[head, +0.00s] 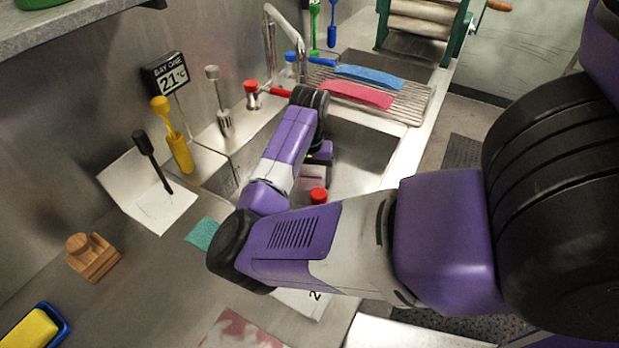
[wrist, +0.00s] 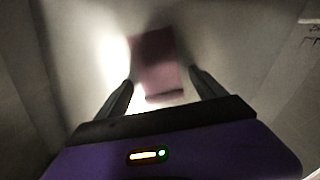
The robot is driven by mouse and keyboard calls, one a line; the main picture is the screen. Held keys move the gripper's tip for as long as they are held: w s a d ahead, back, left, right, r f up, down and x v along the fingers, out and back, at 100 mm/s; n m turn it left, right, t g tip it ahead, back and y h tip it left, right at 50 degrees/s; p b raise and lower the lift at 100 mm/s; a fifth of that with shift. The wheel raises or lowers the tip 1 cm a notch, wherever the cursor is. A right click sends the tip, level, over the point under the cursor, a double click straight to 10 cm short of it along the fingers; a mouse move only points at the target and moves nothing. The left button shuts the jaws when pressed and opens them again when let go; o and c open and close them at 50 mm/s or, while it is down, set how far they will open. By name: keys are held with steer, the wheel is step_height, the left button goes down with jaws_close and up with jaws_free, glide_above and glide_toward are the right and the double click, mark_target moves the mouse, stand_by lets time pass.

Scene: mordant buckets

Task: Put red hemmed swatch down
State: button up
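In the wrist view, a dull dark-red swatch (wrist: 158,62) with a darker band along its near edge shows just beyond and between my fingertips, somewhat blurred. My gripper (wrist: 161,78) has its two fingers spread apart, with visible gaps beside the cloth's near edge; neither finger visibly pinches it. In the head view, my arm reaches down over the sink (head: 362,150), and my own links hide most of the gripper. Another swatch, pinkish red (head: 355,94), lies on the wire rack, beside a blue one (head: 368,76).
The wire rack (head: 415,106) spans the far part of the sink. A tap (head: 270,45) and red-handled valve (head: 252,95) stand along the wall side. A red-capped item (head: 318,196) sits close to my arm. A teal swatch (head: 203,234) lies on the near counter.

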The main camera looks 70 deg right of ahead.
mark_target(310, 185)
steer(key=shift+r, duration=0.15)
step_height(310, 185, up, 12)
stand_by(0.6)
steer(key=shift+s, duration=0.1)
stand_by(0.5)
